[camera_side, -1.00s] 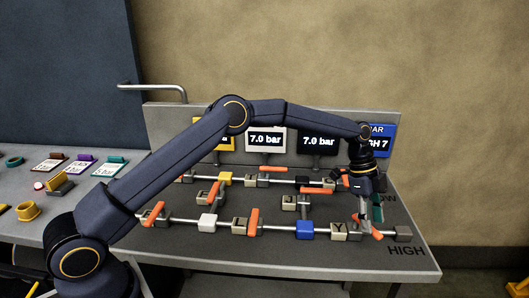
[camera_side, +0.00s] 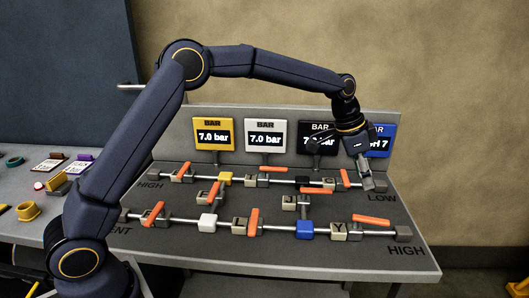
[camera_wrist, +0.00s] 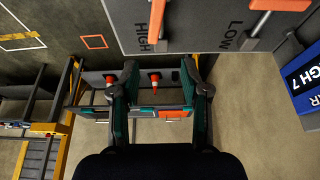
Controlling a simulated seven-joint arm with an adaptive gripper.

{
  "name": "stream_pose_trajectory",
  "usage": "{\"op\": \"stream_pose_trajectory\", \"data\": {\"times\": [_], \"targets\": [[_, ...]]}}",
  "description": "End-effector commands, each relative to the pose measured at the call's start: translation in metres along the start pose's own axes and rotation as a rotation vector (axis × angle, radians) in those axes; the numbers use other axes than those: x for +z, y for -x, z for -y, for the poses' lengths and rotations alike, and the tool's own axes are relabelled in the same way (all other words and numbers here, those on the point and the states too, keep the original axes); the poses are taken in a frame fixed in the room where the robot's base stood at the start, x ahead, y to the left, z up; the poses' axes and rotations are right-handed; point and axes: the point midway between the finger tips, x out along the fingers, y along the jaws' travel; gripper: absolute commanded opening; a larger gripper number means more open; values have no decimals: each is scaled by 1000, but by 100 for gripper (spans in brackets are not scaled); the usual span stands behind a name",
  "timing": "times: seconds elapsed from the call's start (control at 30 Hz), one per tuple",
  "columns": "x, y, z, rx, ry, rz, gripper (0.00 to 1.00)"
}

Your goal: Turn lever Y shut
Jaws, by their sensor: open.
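Lever Y's orange handle (camera_side: 367,221) is in the side view, just right of the block marked Y (camera_side: 339,230) on the lower pipe. An orange handle (camera_wrist: 157,18) beside the HIGH marking shows at the top edge of that view, partly cut off.
Several other orange handles, such as the one beside block L (camera_side: 254,219), stand along both pipes. A blue block (camera_side: 304,229) sits left of block Y. Gauges, including a white one (camera_side: 265,138), line the back. The air above the front right panel is clear.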

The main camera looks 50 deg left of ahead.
Motion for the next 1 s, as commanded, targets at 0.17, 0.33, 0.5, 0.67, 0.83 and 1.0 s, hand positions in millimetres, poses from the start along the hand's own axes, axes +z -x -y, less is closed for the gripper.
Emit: {"op": "stream_pose_trajectory", "data": {"times": [0.17, 0.33, 0.5, 0.67, 0.83, 1.0], "targets": [[0, 41, 1, -3, 1, -3, 46], [-6, 79, -2, -41, -15, -29, 46], [-10, 115, -7, -94, -31, -63, 46], [1, 148, -16, -144, -39, -72, 46], [19, 179, -28, -195, -26, -76, 46], [40, 204, -39, -239, 1, -79, 46]]}}
